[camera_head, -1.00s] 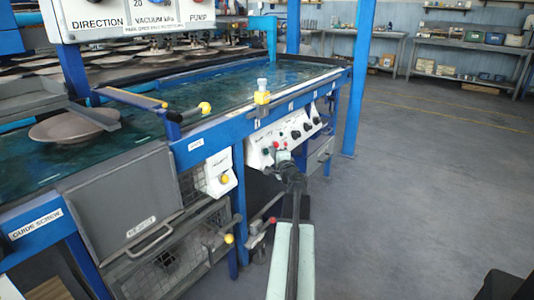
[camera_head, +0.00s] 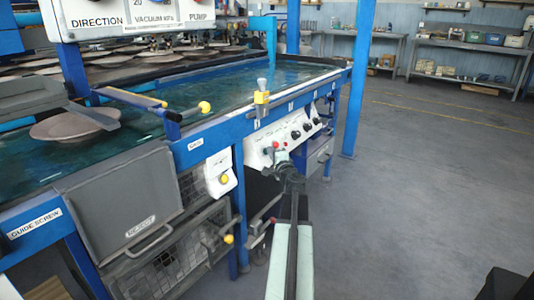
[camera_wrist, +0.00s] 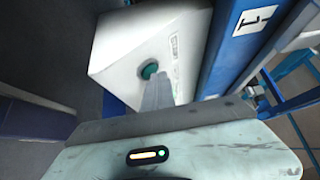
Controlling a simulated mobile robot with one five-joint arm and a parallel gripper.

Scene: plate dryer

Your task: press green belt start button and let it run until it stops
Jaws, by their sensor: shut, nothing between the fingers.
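The green button (camera_wrist: 150,69) is round and sits in a dark ring on the white control box (camera_wrist: 165,40) in the wrist view. My gripper (camera_wrist: 157,80) is shut and empty, its fingertips just below and overlapping the button's lower edge; I cannot tell whether they touch it. In the head view my gripper (camera_head: 281,161) is at the front of the white control panel (camera_head: 258,154), below a red knob (camera_head: 276,144). The green button is not clear there. The belt (camera_head: 215,88) is blue-green, with a round pale plate (camera_head: 75,126) on its left part.
A blue frame post (camera_head: 362,75) stands right of the panel. The grey floor (camera_head: 430,200) to the right is open. Shelves line the back wall.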

